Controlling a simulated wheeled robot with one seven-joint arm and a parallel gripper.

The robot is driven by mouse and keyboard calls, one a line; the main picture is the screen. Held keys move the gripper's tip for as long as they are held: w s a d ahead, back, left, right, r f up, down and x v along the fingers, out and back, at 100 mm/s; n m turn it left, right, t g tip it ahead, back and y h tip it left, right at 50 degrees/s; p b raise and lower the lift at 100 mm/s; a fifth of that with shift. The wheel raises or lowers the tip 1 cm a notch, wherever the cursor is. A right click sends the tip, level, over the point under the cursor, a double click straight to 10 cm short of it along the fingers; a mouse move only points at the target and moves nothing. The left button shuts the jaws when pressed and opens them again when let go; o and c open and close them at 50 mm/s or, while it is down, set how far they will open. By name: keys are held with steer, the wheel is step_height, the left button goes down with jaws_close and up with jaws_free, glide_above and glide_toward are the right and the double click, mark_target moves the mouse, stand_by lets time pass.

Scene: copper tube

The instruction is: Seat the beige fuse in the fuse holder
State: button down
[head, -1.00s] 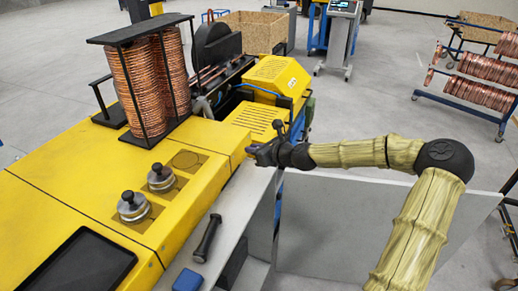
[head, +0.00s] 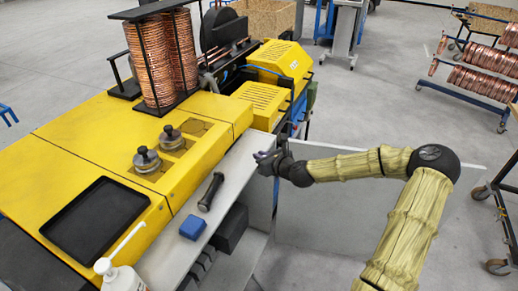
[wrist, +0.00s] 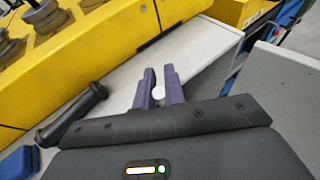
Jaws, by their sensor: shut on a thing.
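My gripper (head: 264,157) is over the right edge of the grey side shelf, beside the yellow machine. In the wrist view its purple fingers (wrist: 159,86) are shut on a small pale round-ended piece, which I take as the beige fuse (wrist: 158,93). Only its end shows between the fingers; the rest is hidden. In the head view the fuse is too small to make out. I cannot identify the fuse holder in either view.
The grey shelf (head: 236,165) holds a black-handled tool (head: 211,192) and a blue block (head: 193,227). A white pump bottle (head: 120,276) is at the near left. The yellow machine (head: 75,135) carries a black tray (head: 96,217), round metal knobs (head: 146,160) and copper coils (head: 160,65).

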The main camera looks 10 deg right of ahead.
steer(key=s+f+m+h, duration=0.2)
steer(key=s+f, duration=0.4)
steer(key=f, duration=0.2)
steer(key=s+f+m+t+h+b, duration=0.1)
steer(key=s+f+m+h, duration=0.1)
steer(key=s+f, duration=0.4)
step_height(320, 180, down, 3)
steer(key=shift+f+m+h, duration=0.1)
steer(key=shift+m+h, duration=0.2)
steer(key=shift+h, duration=0.5)
steer(key=shift+w, duration=0.15)
